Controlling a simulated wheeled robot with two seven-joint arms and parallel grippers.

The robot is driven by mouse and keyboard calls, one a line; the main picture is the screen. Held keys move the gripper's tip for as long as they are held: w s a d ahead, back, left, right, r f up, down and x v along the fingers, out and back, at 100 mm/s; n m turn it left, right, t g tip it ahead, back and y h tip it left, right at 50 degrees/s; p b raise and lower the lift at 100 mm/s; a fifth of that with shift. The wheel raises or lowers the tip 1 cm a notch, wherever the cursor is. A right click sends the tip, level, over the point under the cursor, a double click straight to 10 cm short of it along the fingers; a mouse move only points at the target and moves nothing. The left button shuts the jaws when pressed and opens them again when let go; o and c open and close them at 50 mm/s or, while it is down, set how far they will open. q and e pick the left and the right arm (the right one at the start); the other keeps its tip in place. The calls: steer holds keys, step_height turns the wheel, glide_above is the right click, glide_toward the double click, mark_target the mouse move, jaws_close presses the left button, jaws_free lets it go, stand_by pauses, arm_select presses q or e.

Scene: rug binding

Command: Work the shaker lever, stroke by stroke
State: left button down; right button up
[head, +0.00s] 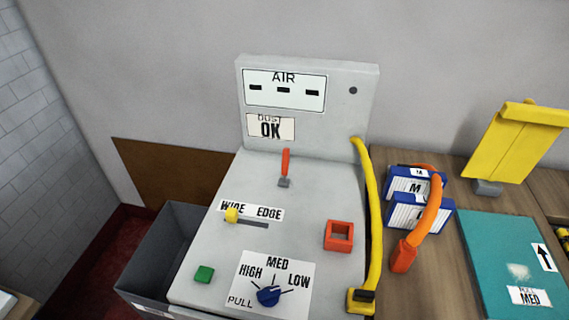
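A lever with a red-orange handle (285,162) stands up from a small grey base on the sloping grey machine top (210,255). I take it to be the shaker lever, though no label on it says so. Its handle points up, toward the "DUST OK" label (270,127). Nothing touches it. Neither of my grippers shows in the head view.
A yellow slider (232,215), green button (204,274), blue knob (268,295) and red square frame (339,236) share the panel. A yellow hose (370,210) runs along its right edge. Blue-framed filters (420,212) and an orange hose (428,215) stand right.

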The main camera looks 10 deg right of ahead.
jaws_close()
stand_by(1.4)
